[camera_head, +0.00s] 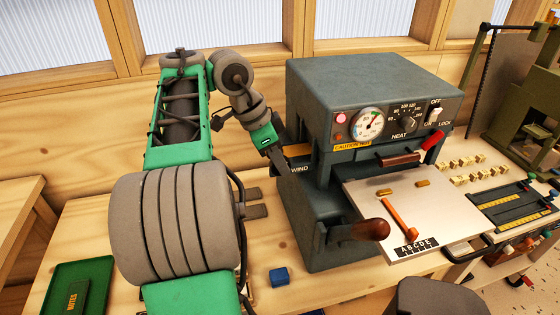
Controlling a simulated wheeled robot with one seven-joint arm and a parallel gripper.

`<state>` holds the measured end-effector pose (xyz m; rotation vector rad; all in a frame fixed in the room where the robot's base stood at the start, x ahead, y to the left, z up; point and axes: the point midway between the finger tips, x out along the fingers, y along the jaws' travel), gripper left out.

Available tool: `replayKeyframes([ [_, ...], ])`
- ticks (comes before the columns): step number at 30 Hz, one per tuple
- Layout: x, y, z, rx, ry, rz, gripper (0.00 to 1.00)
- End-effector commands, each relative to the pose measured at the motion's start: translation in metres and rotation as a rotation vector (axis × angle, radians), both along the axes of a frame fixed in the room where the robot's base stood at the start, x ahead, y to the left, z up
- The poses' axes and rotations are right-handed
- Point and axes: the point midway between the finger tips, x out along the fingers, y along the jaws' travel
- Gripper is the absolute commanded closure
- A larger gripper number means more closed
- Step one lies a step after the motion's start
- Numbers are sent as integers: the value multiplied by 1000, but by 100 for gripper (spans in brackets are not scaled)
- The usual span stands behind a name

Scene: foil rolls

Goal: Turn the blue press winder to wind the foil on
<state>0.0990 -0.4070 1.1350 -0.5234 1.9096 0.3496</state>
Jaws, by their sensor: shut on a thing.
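The dark grey press (370,75) stands on the wooden bench, with a dial, a heat knob and an OFF/ON/LOCK switch on its front. A WIND label (299,169) is on its left side. My gripper (280,160) reaches down to the press's left side beside this label. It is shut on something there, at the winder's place. The blue winder itself is hidden by my gripper and the press, and its turn cannot be seen. The foil is too hidden to tell.
A small blue block (279,276) lies on the bench in front of the press. A pale plate (410,208) juts out at the right, below a brown handle (398,159). A brown-knobbed lever (370,229) sticks out in front.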

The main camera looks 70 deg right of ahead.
Motion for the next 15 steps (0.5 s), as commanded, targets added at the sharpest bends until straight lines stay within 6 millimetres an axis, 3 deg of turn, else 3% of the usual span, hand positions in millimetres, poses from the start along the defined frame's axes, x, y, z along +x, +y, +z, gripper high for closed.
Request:
replayKeyframes([
  [15,0,0,0,7,-10,-1,100],
])
